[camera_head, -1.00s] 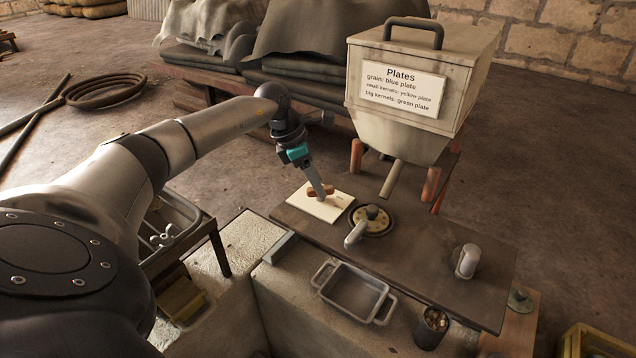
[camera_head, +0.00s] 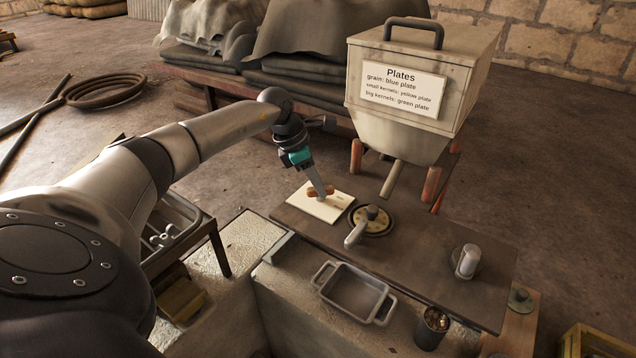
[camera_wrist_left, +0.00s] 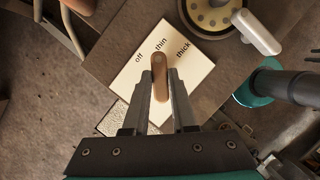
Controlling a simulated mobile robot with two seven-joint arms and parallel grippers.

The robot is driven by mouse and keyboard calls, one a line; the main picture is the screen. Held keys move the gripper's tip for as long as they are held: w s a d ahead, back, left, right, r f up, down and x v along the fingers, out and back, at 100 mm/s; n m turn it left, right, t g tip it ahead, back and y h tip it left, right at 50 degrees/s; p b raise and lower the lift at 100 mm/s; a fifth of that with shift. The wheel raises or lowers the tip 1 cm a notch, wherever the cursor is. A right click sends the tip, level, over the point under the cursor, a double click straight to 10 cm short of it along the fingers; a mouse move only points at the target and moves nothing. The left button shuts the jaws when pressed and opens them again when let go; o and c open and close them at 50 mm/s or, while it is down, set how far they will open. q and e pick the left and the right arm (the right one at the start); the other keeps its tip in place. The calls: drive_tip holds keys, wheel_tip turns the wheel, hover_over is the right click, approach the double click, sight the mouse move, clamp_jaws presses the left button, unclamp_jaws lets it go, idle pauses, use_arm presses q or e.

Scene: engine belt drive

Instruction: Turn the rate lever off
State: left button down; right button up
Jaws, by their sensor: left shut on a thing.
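The rate lever is a short brown, rounded bar (camera_wrist_left: 159,80) on a white plate (camera_wrist_left: 197,68) marked off, thin and thick. In the left wrist view its far end points close to the word thin. In the head view the lever (camera_head: 314,191) sits on the white plate (camera_head: 326,211) at the left end of the dark bench top. My left gripper (camera_head: 325,190) comes down onto it from above. In the left wrist view its fingers (camera_wrist_left: 161,82) stand on both sides of the lever, shut on it.
A round disc with a crank (camera_head: 371,219) sits right of the plate. A hopper (camera_head: 410,100) with a Plates sign stands behind. A metal tray (camera_head: 353,292), a cup (camera_head: 432,325) and a grey knob (camera_head: 467,261) are at the front and right.

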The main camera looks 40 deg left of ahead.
idle(0.4)
use_arm(q)
drive_tip(key=shift+r+n+y+p, duration=0.15)
drive_tip(key=shift+n+y+p, duration=0.15)
drive_tip(key=shift+n+p, duration=0.55)
drive_tip(key=n+t+y+p, duration=0.1)
drive_tip(key=n+p, duration=0.1)
drive_tip(key=n, duration=0.1)
drive_tip(key=shift+d+p, duration=0.1)
drive_tip(key=shift+p, duration=0.3)
drive_tip(key=shift+d+n+y+p, duration=0.1)
drive_tip(key=shift+n+y+p, duration=0.5)
drive_tip(key=shift+n, duration=0.55)
drive_tip(key=shift+n+p, duration=0.55)
drive_tip(key=shift+n, duration=0.45)
drive_tip(key=shift+y, duration=0.3)
drive_tip(key=c, duration=0.7)
unclamp_jaws()
drive_tip(key=shift+s, duration=0.1)
